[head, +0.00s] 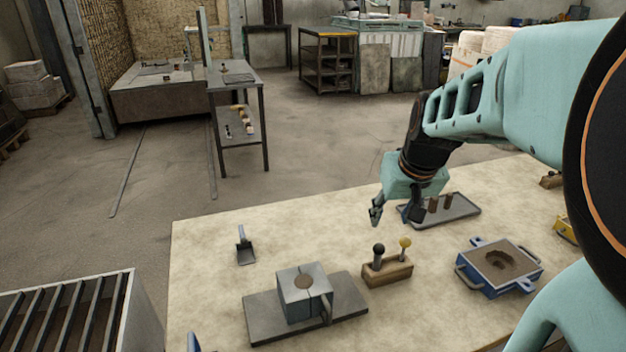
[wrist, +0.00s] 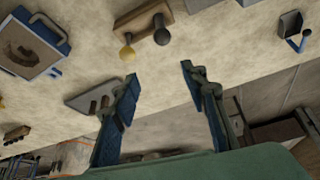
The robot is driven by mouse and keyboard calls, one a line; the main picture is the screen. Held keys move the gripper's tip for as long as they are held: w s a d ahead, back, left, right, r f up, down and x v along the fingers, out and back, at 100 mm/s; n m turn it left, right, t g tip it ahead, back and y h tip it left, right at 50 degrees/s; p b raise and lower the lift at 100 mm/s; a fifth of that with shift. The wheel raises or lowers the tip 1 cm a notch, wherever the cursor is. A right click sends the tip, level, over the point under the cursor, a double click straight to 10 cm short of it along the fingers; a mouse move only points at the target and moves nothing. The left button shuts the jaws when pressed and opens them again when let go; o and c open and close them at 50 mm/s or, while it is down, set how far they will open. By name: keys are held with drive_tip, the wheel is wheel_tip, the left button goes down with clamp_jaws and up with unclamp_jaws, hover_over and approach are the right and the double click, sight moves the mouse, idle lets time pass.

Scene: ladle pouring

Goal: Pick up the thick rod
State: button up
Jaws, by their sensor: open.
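Two short brown rods stand upright on a dark grey tray (head: 462,212) at the back of the table in the head view. The left rod (head: 433,204) is close beside my gripper's right finger in the picture; the right rod (head: 449,201) stands next to it. I cannot tell surely which is the thick rod. My gripper (head: 396,213) is open and empty, pointing down above the table, left of the tray. In the wrist view, my gripper (wrist: 159,73) has its fingers spread, and the left finger partly covers the tray (wrist: 84,99).
A wooden block (head: 388,272) holds a black-knobbed and a yellow-knobbed tool. A blue mould box (head: 497,268) with sand is at right. A metal block mould (head: 304,291) sits on a grey plate (head: 262,322). A small scoop (head: 245,251) lies at left.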

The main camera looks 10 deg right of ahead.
sight(380, 248)
drive_tip(key=shift+g, duration=0.3)
drive_tip(key=f, duration=0.3)
drive_tip(key=f+b, duration=0.1)
drive_tip(key=f, duration=0.3)
drive_tip(key=shift+w+a, duration=0.2)
drive_tip(key=shift+s+a+b+x, duration=0.15)
drive_tip(key=shift+b+x, duration=0.05)
drive_tip(key=shift+x, duration=1.15)
drive_tip(key=shift+s+a+b+x, duration=0.15)
drive_tip(key=shift+a+x, duration=0.05)
drive_tip(key=shift+x, duration=1.1)
drive_tip(key=shift+f, duration=0.1)
drive_tip(key=shift+c, duration=0.3)
clamp_jaws()
